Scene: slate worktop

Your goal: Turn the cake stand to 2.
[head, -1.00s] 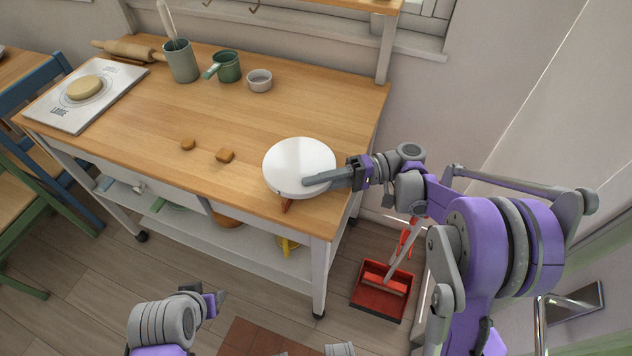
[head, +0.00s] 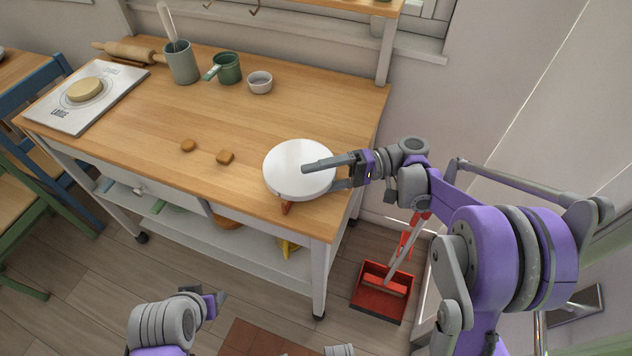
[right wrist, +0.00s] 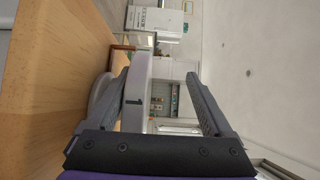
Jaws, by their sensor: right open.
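The cake stand, a white round disc (head: 290,172) on a low base, stands at the worktop's front right corner. A brown-orange pointer (head: 286,208) sticks out at its front. In the right wrist view the disc's rim (right wrist: 141,80) shows a dark mark like a 1; no 2 is visible. My right gripper (head: 320,177) is open at the disc's right side. One finger is above the disc, the other lower, beside its edge; the rim lies between them, nearer one finger. My left gripper (head: 216,303) is low at the front, away from the worktop; its jaw opening is unclear.
A grey bowl (head: 260,82), green mug (head: 228,68), utensil crock (head: 181,62) and rolling pin (head: 128,50) stand at the back. A marked board (head: 110,78) with a round pale thing lies left. A red dustpan (head: 381,298) is on the floor.

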